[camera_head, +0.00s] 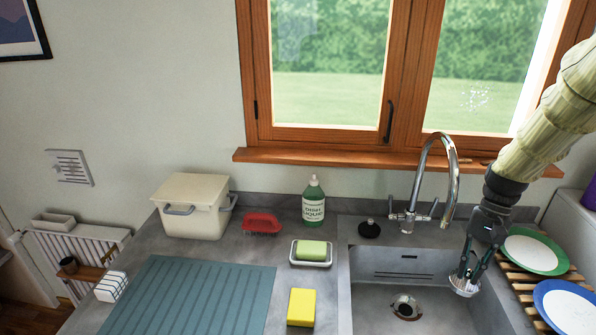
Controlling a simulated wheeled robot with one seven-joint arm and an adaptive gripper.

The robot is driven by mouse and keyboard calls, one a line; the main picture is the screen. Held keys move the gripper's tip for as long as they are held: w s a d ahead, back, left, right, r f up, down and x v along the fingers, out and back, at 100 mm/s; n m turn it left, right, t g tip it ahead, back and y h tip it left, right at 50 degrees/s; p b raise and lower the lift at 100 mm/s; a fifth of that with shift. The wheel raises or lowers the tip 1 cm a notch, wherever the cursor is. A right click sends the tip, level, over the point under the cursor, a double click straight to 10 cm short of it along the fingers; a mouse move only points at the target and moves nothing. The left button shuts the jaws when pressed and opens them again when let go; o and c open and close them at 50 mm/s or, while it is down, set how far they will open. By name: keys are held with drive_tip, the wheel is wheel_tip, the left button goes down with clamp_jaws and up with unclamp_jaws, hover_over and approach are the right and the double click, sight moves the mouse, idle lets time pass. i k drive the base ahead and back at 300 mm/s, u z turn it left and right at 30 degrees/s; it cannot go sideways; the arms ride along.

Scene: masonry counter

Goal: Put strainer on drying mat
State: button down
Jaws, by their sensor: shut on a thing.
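The strainer (464,288) is a small pale metallic piece at the tips of my gripper (468,271). My gripper is shut on it and points down over the right side of the sink. The strainer appears to be held above the basin floor, with part of it hidden by the fingers. The drying mat (190,297) is a teal ribbed sheet lying flat on the counter at the lower left, and its bare surface shows. My gripper is well to the right of the mat.
Between sink (375,292) and mat are a yellow sponge (301,307), a soap dish (311,263) with green soap, and a dish-liquid bottle (314,205). The tall faucet (449,165) rises behind the basin. A plate rack (515,281) is right of my gripper.

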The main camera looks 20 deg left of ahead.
sight(192, 303)
drive_tip(key=z, duration=0.05)
drive_tip(key=k, duration=0.75)
drive_tip(key=u, duration=2.2)
